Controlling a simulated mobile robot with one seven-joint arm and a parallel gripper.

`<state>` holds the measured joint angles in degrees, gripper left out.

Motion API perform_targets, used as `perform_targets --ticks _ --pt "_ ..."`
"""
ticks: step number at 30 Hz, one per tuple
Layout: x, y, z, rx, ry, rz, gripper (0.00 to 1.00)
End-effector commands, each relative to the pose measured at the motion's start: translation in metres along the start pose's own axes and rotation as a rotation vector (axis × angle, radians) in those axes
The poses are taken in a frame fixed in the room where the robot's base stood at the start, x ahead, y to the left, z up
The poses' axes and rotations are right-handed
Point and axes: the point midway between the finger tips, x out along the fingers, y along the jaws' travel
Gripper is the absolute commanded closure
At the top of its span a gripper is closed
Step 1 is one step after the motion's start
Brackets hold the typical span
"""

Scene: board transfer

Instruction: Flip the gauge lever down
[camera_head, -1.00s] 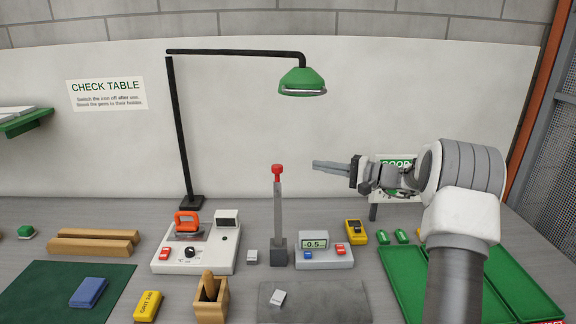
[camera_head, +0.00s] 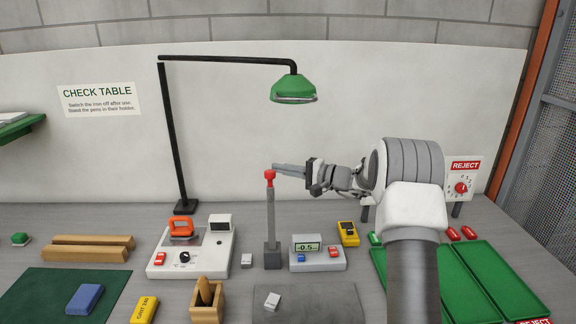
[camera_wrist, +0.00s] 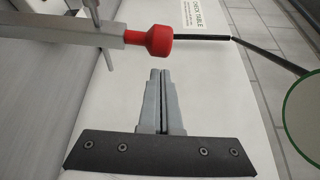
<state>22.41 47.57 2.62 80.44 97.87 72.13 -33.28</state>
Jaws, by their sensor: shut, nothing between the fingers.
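The gauge lever (camera_head: 270,215) is a grey bar with a red knob (camera_head: 270,178). It stands upright from a dark grey base on the table, left of the gauge (camera_head: 307,246), whose display reads about -0.5. My gripper (camera_head: 275,167) is shut and empty. Its fingertips point left in the head view and overlap the top of the knob there. In the wrist view the shut fingers (camera_wrist: 158,75) point toward the red knob (camera_wrist: 155,42), and the grey bar (camera_wrist: 70,32) runs off to the left. Whether they touch the knob I cannot tell.
A white iron station (camera_head: 190,262) and a wooden pen holder (camera_head: 208,303) stand to the left. A green lamp (camera_head: 293,90) hangs above. A yellow meter (camera_head: 348,234) and green trays (camera_head: 480,285) lie right.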

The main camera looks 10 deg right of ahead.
Motion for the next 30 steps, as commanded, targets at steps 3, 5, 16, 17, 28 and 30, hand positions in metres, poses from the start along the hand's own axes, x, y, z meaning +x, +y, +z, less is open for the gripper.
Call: perform_targets --ticks 3,5,16,17,28,30 --pt "-0.003 -0.001 0.009 0.002 -0.001 0.000 1.00" --pt "-0.004 -0.001 0.012 0.001 -0.002 0.000 1.00" --pt "-0.005 0.000 0.015 0.000 -0.001 0.000 1.00" --pt "-0.005 0.000 0.015 0.000 -0.001 0.000 1.00" --pt "-0.006 0.003 0.018 -0.030 -0.001 -0.016 1.00" --pt "-0.007 0.001 0.018 -0.038 -0.001 -0.021 1.00"
